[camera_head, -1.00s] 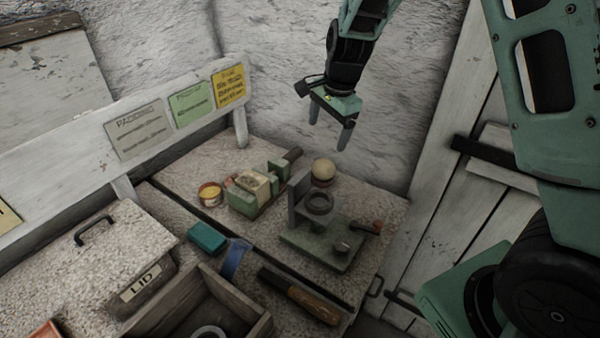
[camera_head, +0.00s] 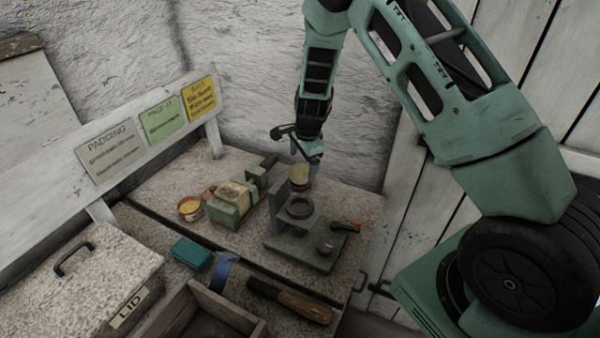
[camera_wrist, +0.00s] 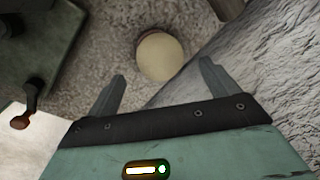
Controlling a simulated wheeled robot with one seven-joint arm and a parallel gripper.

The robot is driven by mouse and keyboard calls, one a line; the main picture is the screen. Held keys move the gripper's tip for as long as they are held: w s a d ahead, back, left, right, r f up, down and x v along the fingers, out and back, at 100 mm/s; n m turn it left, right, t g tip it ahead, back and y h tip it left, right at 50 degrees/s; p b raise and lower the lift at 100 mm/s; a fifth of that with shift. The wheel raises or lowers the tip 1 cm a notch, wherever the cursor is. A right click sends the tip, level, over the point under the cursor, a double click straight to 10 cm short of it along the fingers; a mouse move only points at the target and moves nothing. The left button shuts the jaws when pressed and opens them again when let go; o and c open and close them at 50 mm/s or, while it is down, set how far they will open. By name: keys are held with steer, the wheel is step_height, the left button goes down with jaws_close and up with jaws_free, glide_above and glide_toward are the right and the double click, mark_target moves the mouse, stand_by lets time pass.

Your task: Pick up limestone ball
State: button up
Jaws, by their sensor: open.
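The limestone ball (camera_head: 299,177) is a pale cream sphere on the speckled worktop, just behind the green metal fixture. In the wrist view the ball (camera_wrist: 160,56) lies just beyond the gap between the two fingers, closer to the right one. My gripper (camera_head: 302,160) points down at the ball, and a finger hides part of it in the head view. In the wrist view my gripper (camera_wrist: 160,85) is open with nothing between its fingers. I cannot tell whether a finger touches the ball.
The green fixture (camera_head: 290,247) with an upright plate and ring stands close in front of the ball. The rough wall (camera_head: 360,130) is close behind.

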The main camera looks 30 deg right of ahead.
mark_target(302, 166)
steer(key=shift+w+f+p, duration=0.25)
steer(key=shift+f+p, duration=0.3)
steer(key=shift+f, duration=0.75)
steer(key=shift+w+f+p, duration=0.25)
steer(key=shift+f+p, duration=0.25)
steer(key=shift+f, duration=0.75)
steer(key=c, duration=1.3)
